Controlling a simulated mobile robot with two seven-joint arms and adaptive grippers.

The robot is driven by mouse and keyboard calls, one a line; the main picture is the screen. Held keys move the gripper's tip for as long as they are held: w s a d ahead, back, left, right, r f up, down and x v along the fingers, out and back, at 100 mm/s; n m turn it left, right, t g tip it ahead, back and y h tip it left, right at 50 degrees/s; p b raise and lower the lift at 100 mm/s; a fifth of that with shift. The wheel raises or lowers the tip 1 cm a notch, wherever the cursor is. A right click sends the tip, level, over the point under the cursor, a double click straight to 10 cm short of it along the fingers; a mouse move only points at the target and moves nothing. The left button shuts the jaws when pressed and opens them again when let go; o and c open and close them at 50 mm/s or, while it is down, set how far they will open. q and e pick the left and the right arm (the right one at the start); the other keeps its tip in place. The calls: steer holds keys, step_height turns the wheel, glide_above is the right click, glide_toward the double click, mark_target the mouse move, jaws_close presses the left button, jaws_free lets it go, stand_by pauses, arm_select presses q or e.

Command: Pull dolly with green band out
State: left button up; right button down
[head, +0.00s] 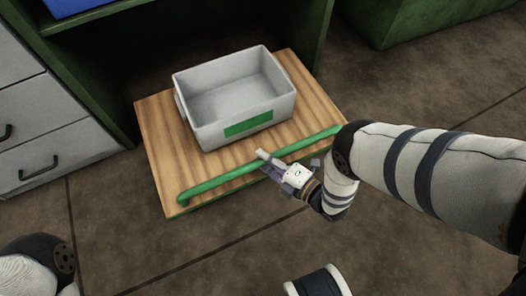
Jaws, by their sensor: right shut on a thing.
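The dolly (160,150) is a low wooden platform with a green edge and a green handle bar (222,179) along its front. A grey bin (212,132) with a green band (248,124) on its front stands on it, empty inside. The dolly's back part lies under the green bench, and its front part is out on the floor. My right gripper (266,162) is shut on the handle bar, right of its middle. The gripper and wrist hide a short part of the bar. Of my left arm only a part shows at the bottom left; its gripper is out of view.
Grey drawers (50,160) with black handles stand to the left of the dolly. The green bench (110,18) has a shelf with a blue box (72,5) above. Another green unit (420,15) stands at the back right. The tiled floor (130,245) in front is clear.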

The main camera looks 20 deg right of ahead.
arm_select(q)
steer(key=shift+s+r, duration=0.1)
steer(key=shift+s, duration=0.2)
arm_select(e)
steer(key=shift+s, duration=0.65)
steer(key=c, duration=1.4)
jaws_free()
steer(key=shift+c, duration=0.2)
steer(key=shift+s, duration=0.1)
steer(key=v, duration=1.2)
steer(key=shift+r, duration=0.1)
